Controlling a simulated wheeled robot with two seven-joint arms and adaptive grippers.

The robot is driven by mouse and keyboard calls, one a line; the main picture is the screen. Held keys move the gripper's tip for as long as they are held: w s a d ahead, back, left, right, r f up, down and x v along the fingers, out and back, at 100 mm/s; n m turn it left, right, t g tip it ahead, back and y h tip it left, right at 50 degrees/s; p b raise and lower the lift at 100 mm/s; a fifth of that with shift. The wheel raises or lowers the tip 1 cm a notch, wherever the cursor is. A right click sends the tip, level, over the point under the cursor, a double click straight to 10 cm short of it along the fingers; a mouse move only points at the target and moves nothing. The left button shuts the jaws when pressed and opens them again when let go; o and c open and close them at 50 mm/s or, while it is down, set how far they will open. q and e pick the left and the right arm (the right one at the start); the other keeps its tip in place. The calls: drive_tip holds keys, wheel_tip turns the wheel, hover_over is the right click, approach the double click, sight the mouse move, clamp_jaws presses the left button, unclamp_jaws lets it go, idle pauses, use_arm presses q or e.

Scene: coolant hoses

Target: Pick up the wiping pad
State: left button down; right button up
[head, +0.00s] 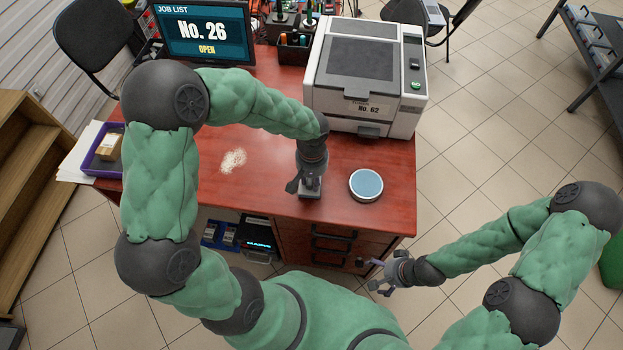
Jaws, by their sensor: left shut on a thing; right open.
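My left gripper (309,185) points down over the red desk (262,200), near its front edge. It is shut on a small pale grey block (311,194), which looks like the wiping pad; the fingers hide most of it. I cannot tell whether the block touches the desk. My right gripper (376,276) is open and empty, low in front of the desk drawers. A round white dish with a blue top (366,185) sits on the desk just right of my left gripper.
A patch of pale crumbs (232,160) lies on the desk left of my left gripper. A grey-white machine (365,75) stands at the back right and a monitor (203,35) at the back left. A purple tray (103,150) with a box is at the left edge.

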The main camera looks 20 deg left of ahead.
sight(312, 180)
use_arm(q)
drive_tip(key=shift+r, duration=0.5)
wheel_tip(312, 180, up, 2)
drive_tip(key=shift+r+p, duration=0.15)
drive_tip(key=shift+p, duration=0.4)
drive_tip(key=s+a+r+p, duration=0.4)
drive_tip(key=s+a+r, duration=0.5)
drive_tip(key=a, duration=0.1)
drive_tip(key=shift+s+r, duration=0.2)
drive_tip(key=shift+s, duration=0.2)
